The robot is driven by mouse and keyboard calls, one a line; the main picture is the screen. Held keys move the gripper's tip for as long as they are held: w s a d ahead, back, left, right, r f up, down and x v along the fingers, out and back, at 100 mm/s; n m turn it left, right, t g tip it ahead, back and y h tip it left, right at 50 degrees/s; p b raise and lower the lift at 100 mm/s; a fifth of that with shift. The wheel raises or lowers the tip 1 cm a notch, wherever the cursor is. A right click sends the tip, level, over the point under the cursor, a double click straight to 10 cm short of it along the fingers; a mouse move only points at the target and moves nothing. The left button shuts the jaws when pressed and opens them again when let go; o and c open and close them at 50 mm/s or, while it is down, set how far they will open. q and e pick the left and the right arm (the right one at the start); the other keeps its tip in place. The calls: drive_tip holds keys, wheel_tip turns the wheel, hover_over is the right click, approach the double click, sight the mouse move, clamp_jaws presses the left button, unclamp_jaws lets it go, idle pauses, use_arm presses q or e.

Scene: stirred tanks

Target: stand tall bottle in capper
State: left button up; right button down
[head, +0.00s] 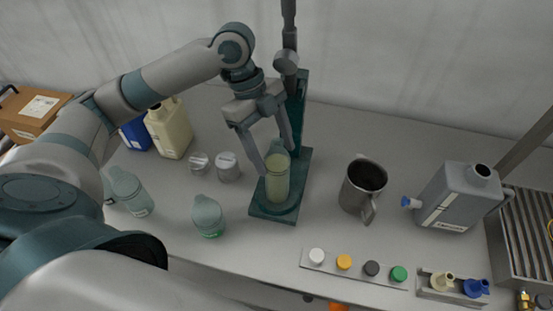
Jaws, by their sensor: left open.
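The tall bottle (276,180), clear with pale yellow-green contents, stands upright on the round plate of the teal capper (298,168). The capper has a tall post behind the bottle and a flat base under it. My left gripper (275,155) is open, reaching down from above with its fingers around the bottle's upper part. The fingers partly hide the bottle's shoulder; I cannot tell whether they touch it. My right gripper is not in view.
A steel pitcher (361,187) and grey canister (459,198) stand right. A cap strip (354,268) lies in front.

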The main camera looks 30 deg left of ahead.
use_arm(q)
drive_tip(key=b+v, duration=0.2)
drive_tip(key=v, duration=0.6)
drive_tip(key=shift+a+r, duration=0.15)
drive_tip(key=shift+r, duration=0.25)
idle(1.3)
